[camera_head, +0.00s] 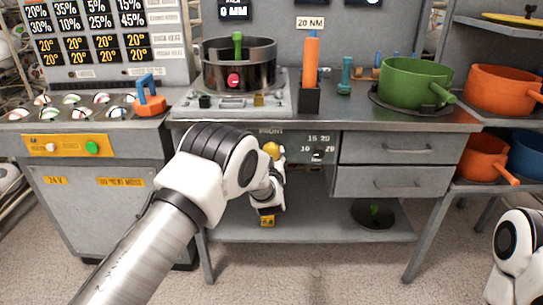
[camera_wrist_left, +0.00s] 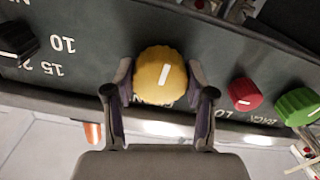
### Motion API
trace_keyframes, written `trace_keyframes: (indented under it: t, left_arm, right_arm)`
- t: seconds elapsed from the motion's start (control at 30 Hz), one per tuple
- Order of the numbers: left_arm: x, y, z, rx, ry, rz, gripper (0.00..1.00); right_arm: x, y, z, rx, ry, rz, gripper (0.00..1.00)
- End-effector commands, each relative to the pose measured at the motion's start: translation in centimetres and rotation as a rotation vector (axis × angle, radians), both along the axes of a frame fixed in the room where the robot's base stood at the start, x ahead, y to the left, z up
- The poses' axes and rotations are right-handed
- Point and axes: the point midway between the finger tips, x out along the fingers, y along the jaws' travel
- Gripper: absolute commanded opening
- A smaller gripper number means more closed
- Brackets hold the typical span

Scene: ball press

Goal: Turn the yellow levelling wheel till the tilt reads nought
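The yellow levelling wheel (camera_head: 271,149) is on the dark front panel under the bench top. In the left wrist view the yellow wheel (camera_wrist_left: 160,77) has a scalloped rim and a white mark slanted slightly off upright. My left gripper (camera_wrist_left: 160,88) has one finger on each side of the wheel, and both fingertips appear to touch its rim. In the head view my left forearm and wrist hide part of the panel. Dark displays at the top edge are cut off, and I cannot make out a tilt reading. My right gripper is out of view.
Beside the wheel are a red knob (camera_wrist_left: 244,94), a green knob (camera_wrist_left: 298,106) and a black knob (camera_wrist_left: 17,42). A black round pot (camera_head: 262,66) stands on the bench above. Drawers (camera_head: 398,147) lie to the right, and a lower shelf (camera_head: 320,231) runs below.

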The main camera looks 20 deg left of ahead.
Motion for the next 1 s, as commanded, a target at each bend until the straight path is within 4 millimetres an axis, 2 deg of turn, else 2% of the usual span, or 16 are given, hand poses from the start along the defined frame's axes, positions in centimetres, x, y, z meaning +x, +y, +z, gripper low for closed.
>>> trace_keyframes:
  t: [0.47, 1.0]
  left_arm:
    - [0.0, 0.04, 0.05, 0.08, 0.022, 0.0, 0.2]
    - [-0.03, 0.14, 0.09, 0.507, 0.145, 0.001, 0.2]
  right_arm:
    - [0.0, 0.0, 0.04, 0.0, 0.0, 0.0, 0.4]
    - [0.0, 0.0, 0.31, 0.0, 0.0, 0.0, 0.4]
